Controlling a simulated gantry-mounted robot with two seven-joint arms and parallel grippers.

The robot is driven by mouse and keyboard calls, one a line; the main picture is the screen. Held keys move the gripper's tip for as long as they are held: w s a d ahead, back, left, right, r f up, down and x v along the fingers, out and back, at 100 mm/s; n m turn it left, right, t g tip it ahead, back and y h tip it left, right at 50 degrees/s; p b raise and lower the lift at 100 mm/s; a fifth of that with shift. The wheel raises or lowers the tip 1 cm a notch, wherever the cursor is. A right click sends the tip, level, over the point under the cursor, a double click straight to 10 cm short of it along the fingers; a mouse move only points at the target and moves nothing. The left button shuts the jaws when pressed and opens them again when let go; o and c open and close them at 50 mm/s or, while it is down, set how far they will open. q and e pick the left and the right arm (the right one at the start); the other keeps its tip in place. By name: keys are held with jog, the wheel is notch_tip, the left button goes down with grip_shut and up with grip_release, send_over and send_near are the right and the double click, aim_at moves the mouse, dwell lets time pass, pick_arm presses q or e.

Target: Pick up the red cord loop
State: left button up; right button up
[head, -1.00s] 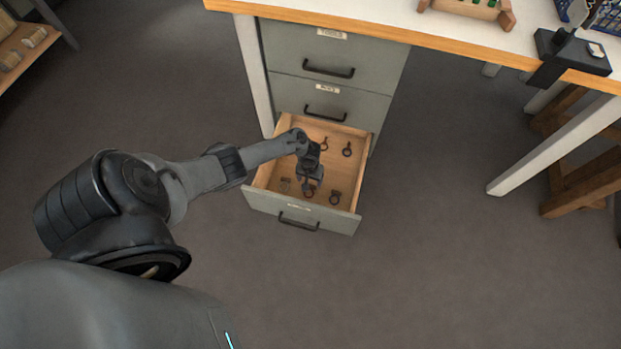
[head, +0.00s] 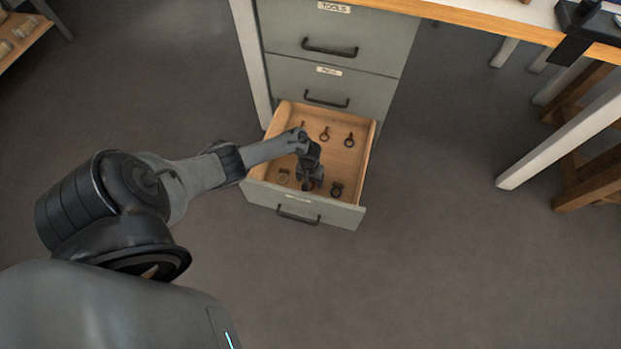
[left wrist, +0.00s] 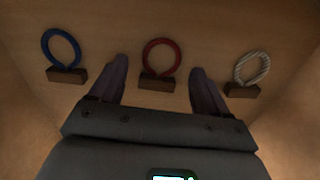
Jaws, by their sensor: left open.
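The red cord loop (left wrist: 178,60) lies on the floor of the open bottom drawer (head: 363,163), with a small brown block at its near edge. In the left wrist view it sits in the middle. My left gripper (left wrist: 159,66) is open, with one finger on each side of the loop and its block, apart from both. In the head view my left gripper (head: 309,180) reaches down into the front part of the drawer and mostly hides the red loop. My right gripper is not in view.
A blue loop (left wrist: 45,48) lies left of the red one and a white striped loop (left wrist: 238,70) right of it, each with a block. More loops (head: 325,134) lie farther back in the drawer. Drawer walls surround the gripper; closed drawers (head: 333,40) rise behind.

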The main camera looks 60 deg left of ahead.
pick_arm(q)
jog(key=shift+w, duration=0.1)
jog(key=shift+c, duration=0.6)
jog(key=c, duration=1)
jog(key=shift+r, duration=0.1)
jog(key=shift+r+p, duration=0.5)
jog(key=shift+p, duration=0.15)
notch_tip(320, 180, up, 9)
jog(key=p, duration=0.8)
